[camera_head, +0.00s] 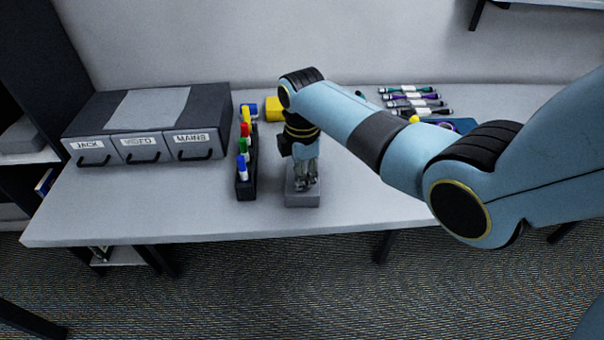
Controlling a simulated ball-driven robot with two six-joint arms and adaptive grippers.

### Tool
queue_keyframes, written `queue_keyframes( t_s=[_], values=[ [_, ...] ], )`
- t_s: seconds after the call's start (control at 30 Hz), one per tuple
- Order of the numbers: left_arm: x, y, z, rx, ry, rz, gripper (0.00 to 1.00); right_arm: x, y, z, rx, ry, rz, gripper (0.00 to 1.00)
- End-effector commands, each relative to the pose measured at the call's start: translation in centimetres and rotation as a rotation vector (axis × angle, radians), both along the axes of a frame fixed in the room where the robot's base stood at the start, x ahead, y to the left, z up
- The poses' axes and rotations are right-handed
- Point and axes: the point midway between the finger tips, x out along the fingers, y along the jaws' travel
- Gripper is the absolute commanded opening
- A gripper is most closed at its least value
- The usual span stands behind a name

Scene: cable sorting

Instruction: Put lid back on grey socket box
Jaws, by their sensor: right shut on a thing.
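The grey socket box (303,199) sits on the table near its front edge, just right of the marker holder. My right gripper (306,184) points down directly over the box, with its fingertips at the box's top. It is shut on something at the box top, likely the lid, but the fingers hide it. I cannot tell whether the lid is seated on the box or held just above it. My left gripper is not in view.
A black holder (246,188) with coloured pens stands close left of the box. A drawer unit (150,120) labelled JACK, VIDEO and MAINS is at the left. Blue and yellow items (273,109) lie behind. The front table strip is clear.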

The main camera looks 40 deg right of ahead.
Motion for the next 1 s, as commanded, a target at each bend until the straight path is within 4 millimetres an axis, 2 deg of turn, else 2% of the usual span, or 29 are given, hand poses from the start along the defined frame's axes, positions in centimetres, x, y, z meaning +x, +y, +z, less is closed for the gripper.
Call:
queue_keyframes(
  t_s=[0.47, 0.5, 0.67, 0.87, 1.0],
  values=[
    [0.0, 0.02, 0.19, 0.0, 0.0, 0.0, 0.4, -0.03, 0.03, -0.06, 0.0, 0.0, 0.0, 0.0],
    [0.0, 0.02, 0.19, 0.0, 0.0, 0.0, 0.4, -0.03, 0.03, -0.06, 0.0, 0.0, 0.0, 0.16],
    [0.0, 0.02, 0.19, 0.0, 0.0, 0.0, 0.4, -0.03, 0.04, -0.05, 0.0, 0.001, 0.0, 0.37],
    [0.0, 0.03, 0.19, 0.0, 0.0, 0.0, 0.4, -0.02, 0.03, -0.04, 0.0, 0.0, 0.0, 0.38],
    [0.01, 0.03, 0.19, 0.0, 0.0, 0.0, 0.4, -0.01, 0.02, -0.03, 0.0, 0.0, 0.0, 0.56]
  ],
)
